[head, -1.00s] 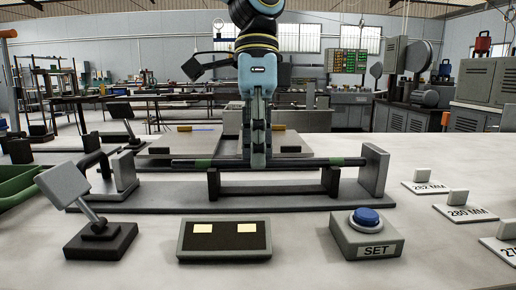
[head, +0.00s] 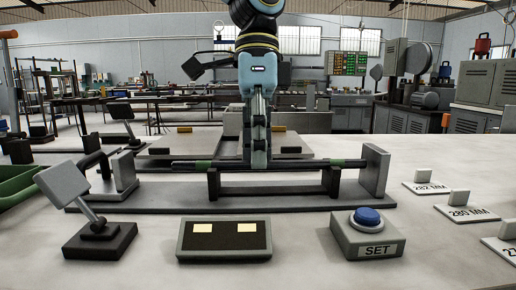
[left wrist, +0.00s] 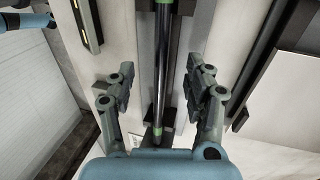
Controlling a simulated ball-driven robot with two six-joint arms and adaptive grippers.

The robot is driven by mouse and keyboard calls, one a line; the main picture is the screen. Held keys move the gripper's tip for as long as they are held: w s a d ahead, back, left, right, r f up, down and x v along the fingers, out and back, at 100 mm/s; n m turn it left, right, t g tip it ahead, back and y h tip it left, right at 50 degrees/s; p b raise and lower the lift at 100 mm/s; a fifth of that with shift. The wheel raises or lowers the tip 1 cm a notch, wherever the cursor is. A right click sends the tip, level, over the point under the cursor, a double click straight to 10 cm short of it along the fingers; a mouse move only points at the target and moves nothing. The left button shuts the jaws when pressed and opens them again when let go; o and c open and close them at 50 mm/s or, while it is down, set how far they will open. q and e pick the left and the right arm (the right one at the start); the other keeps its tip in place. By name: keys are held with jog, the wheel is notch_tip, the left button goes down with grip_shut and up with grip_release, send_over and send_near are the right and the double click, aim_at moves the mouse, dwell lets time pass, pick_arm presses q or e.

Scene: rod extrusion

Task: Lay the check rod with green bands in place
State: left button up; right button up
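The check rod (head: 300,162) is a slim dark bar with green bands. It lies level across the two uprights of a black cradle (head: 275,189) in the head view, its right end close to a grey end plate (head: 374,172). In the left wrist view the rod (left wrist: 163,70) runs between the fingers, with green bands near its top and bottom ends there. My left gripper (head: 258,162) points down at the rod's middle. In the left wrist view its fingers (left wrist: 160,88) are spread, with a gap to the rod on both sides. My right gripper does not show.
A grey box with a blue SET button (head: 367,216) and a dark panel with two lit windows (head: 224,252) stand in front. A tilted grey plate on a stand (head: 72,185) is at the left. A green bin (head: 14,187) is at the far left. Labelled blocks (head: 472,212) stand at right.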

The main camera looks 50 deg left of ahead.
pick_arm(q)
jog(key=shift+o, duration=0.2)
dwell(0.3)
jog(key=o, duration=0.5)
jog(key=shift+o, duration=0.2)
jog(key=v, duration=1.2)
jog(key=shift+d+f, duration=0.1)
